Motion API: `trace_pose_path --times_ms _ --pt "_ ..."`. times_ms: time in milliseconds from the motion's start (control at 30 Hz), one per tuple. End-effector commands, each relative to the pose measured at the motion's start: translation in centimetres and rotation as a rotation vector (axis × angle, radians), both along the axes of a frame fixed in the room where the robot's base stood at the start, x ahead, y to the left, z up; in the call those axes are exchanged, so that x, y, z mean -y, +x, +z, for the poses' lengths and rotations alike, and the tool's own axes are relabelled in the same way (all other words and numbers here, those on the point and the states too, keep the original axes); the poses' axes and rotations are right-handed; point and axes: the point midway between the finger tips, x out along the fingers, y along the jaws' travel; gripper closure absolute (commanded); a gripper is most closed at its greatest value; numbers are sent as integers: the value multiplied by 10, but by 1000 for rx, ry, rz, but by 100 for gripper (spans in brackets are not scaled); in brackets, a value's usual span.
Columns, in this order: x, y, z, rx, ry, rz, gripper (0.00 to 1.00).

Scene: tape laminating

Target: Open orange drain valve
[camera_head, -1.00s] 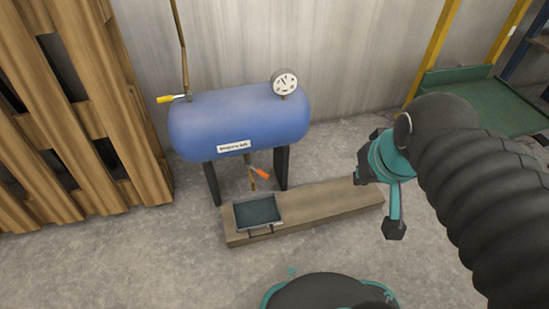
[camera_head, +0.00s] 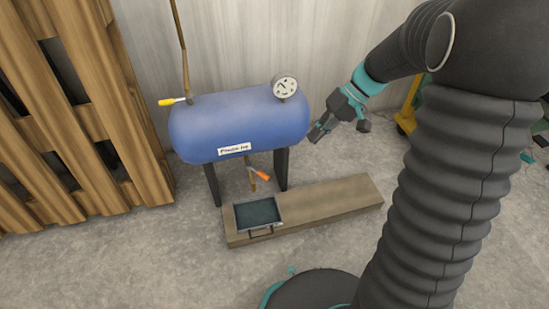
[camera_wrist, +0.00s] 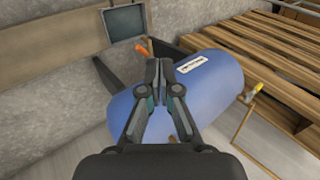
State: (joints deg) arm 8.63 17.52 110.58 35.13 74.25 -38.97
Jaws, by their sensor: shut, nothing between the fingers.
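The orange drain valve handle (camera_head: 262,176) sits on a short brass pipe (camera_head: 252,180) under the blue tank (camera_head: 240,125) in the head view. In the wrist view the orange handle (camera_wrist: 142,52) shows past my fingertips, at the tank's edge. My gripper (camera_head: 316,134) is beside the tank's right end in the head view, above and to the right of the valve and apart from it. In the wrist view my gripper (camera_wrist: 162,66) has its fingertips close together, with nothing between them. My fingers hide part of the tank there.
A dark tray (camera_head: 258,213) rests on a wooden plank (camera_head: 320,205) below the valve. Tank legs (camera_head: 281,168) flank the drain pipe. Wooden pallets (camera_head: 75,110) stand at left.

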Motion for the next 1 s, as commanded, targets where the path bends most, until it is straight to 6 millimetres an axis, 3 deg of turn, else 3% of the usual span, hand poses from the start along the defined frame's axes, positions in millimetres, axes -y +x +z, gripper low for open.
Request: trace_pose_path --times_ms 200,533,800,1000 --pt "-1 44 -48 -57 192 23 100" --pt "2 95 -134 -66 495 11 100" --pt "9 116 -199 -25 693 -29 100" --pt "12 121 -226 5 771 -55 100"
